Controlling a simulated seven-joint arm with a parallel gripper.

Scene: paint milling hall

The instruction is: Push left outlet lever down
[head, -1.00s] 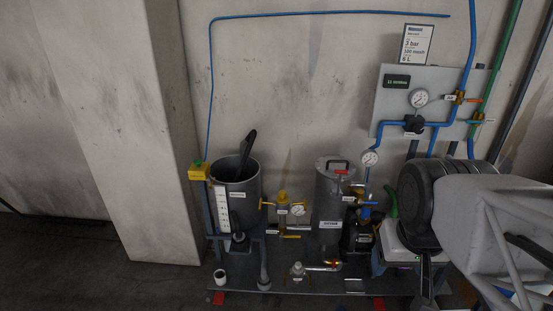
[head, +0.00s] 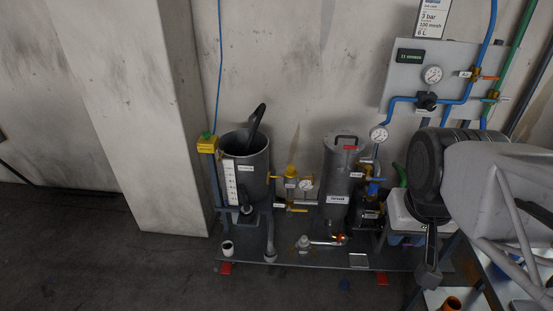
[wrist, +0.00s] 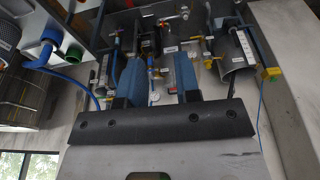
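A grey open tank (head: 246,165) with a level scale stands at the left of the skid, with a black handle rising from its mouth. A black-handled fitting (head: 246,209) sits under it. Right of it are brass valves with yellow handles (head: 291,207), and a grey filter vessel (head: 339,185). I cannot tell which lever is the left outlet lever. My gripper (wrist: 158,78) is open and empty in the wrist view, its two blue fingers apart, with the skid beyond them.
A wall panel (head: 408,76) with gauge and blue pipes is at the upper right. A white container (head: 403,213) stands behind my arm. A concrete pillar (head: 150,120) is left of the skid. The floor (head: 110,255) at the left front is clear.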

